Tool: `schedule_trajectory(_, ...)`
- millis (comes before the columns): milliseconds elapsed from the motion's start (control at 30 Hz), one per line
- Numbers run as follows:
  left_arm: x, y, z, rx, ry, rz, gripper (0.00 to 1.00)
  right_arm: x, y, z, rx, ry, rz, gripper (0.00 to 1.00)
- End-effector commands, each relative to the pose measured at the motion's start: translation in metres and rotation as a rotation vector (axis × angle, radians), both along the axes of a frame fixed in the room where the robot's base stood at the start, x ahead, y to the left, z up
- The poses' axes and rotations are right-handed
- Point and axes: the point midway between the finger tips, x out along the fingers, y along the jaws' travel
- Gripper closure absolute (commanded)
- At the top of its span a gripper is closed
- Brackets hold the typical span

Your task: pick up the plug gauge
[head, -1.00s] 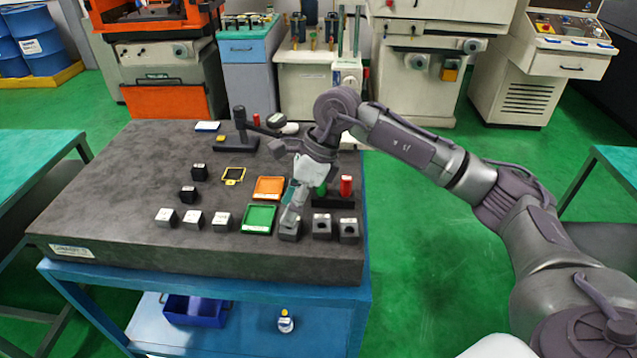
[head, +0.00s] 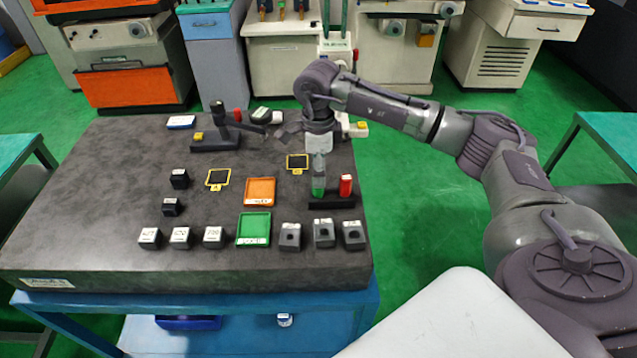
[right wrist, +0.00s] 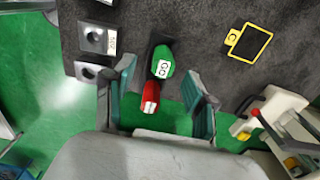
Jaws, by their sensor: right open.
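The plug gauge shows as a green upright piece (head: 319,187) and a red upright piece (head: 346,185) in a dark holder (head: 331,202) on the right part of the grey plate. In the right wrist view the green piece (right wrist: 162,62) has a white "GO" label, and the red piece (right wrist: 151,97) is nearer the palm. My right gripper (head: 319,165) points down over the green piece. In the right wrist view its open fingers (right wrist: 159,72) stand on either side of the pieces, with gaps. Nothing is gripped. My left gripper is out of view.
Several dark bored blocks (head: 323,234) stand in front of the holder. A green tray (head: 254,228) and an orange tray (head: 260,191) lie to the left. A yellow-framed pad (head: 297,162) lies behind. A dark stand (head: 215,140) is at the back left.

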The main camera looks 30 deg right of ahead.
Motion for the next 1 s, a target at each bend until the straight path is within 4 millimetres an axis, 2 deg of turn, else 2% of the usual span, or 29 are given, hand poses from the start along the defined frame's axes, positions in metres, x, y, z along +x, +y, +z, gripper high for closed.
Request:
schedule_trajectory(167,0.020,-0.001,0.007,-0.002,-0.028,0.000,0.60,-0.001,0.000,-0.011,0.001,0.002,0.001,0.44)
schedule_trajectory(333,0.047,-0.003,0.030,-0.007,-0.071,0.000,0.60,-0.001,-0.002,-0.031,0.002,0.005,0.001,0.44)
schedule_trajectory(500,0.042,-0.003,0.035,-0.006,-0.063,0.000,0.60,0.000,-0.003,-0.055,0.001,0.002,0.001,0.44)
schedule_trajectory(767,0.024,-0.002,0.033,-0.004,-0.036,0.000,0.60,0.000,-0.002,-0.061,0.002,-0.001,0.002,0.44)
schedule_trajectory(800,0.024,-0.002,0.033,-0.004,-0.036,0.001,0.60,0.000,-0.003,-0.061,0.002,-0.001,0.002,0.45)
schedule_trajectory(1000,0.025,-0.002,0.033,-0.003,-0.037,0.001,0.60,0.000,-0.003,-0.061,0.002,-0.001,0.002,0.79)
